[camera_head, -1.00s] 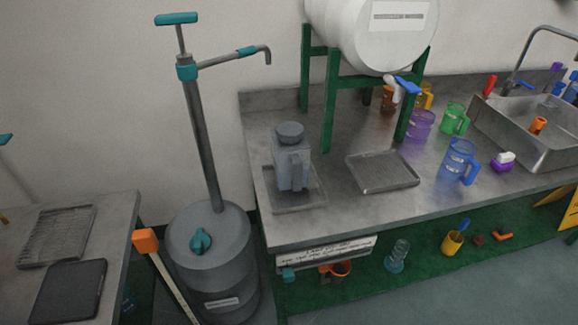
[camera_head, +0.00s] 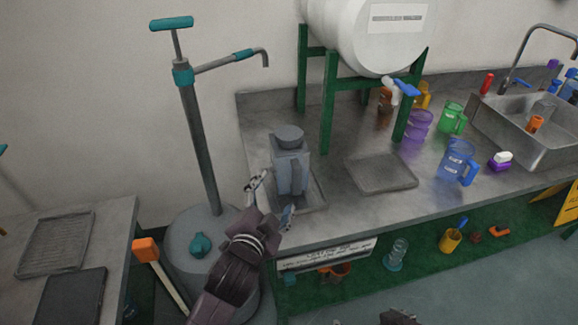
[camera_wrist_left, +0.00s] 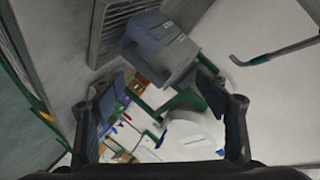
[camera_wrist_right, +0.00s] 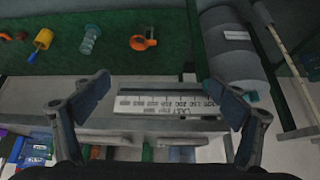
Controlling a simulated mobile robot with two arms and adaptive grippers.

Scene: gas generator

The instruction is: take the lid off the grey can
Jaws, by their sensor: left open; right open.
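The grey can (camera_head: 291,172) stands upright on a metal tray at the left end of the steel counter. Its round grey lid (camera_head: 288,136) is on top. In the left wrist view the can (camera_wrist_left: 163,50) shows beyond the fingers. My left gripper (camera_head: 272,200) is open and empty, just in front of the can and lower than its lid, apart from it as far as I can tell. My right gripper (camera_wrist_right: 160,105) is open in its wrist view, facing the counter's front edge. In the head view only a bit of the right arm shows at the bottom edge.
The tray (camera_head: 312,203) is under the can. A second tray (camera_head: 381,172) lies to its right, with a blue jug (camera_head: 456,160) beyond. A grey drum with a tall pump (camera_head: 200,150) stands left of the counter. A white tank (camera_head: 370,35) sits on a green stand behind.

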